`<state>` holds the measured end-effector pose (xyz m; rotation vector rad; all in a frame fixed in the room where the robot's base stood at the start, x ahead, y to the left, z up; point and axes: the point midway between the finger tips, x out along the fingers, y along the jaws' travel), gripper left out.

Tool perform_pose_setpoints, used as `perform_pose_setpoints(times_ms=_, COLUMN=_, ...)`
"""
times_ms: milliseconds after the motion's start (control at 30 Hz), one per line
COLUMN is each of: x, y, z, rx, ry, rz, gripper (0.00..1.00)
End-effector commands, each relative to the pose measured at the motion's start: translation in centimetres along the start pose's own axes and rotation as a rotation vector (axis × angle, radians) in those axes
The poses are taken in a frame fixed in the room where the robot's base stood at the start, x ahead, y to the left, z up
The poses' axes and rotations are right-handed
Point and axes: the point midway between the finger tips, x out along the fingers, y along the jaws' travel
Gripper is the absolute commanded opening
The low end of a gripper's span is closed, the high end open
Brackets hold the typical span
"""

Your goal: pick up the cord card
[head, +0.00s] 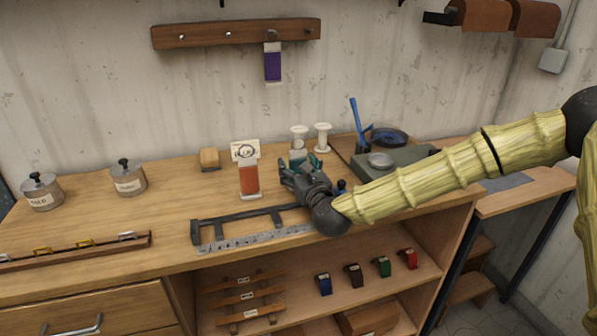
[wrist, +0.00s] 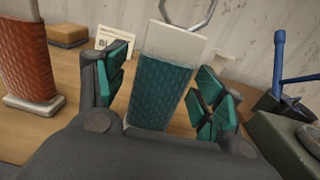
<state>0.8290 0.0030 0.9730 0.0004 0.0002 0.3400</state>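A cord card wound with teal cord (wrist: 160,92) stands upright, slightly tilted in the wrist view, with a pale bare top and a metal ring above. My gripper (wrist: 160,100) has its teal-padded fingers apart, one on each side of this card. Gaps seem to show beside it; contact is not clear. In the head view my gripper (head: 304,168) is low over the bench and mostly hides this card. A red-wound card (wrist: 28,55) stands on a base to the left, also seen in the head view (head: 249,180).
A purple card (head: 272,62) hangs from the wall rail (head: 200,35). A black metal frame (head: 250,219) and a ruler (head: 255,240) lie in front. The bench's left middle is clear.

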Motion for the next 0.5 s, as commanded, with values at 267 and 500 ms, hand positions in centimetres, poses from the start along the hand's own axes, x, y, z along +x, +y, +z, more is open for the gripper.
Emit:
perform_pose_setpoints(times_ms=267, x=-0.02, y=-0.03, z=0.00, rx=0.000, ry=0.000, rz=-0.001, gripper=0.20)
perform_pose_setpoints(times_ms=500, x=-0.02, y=-0.04, z=0.07, rx=0.000, ry=-0.001, rz=-0.001, gripper=0.20)
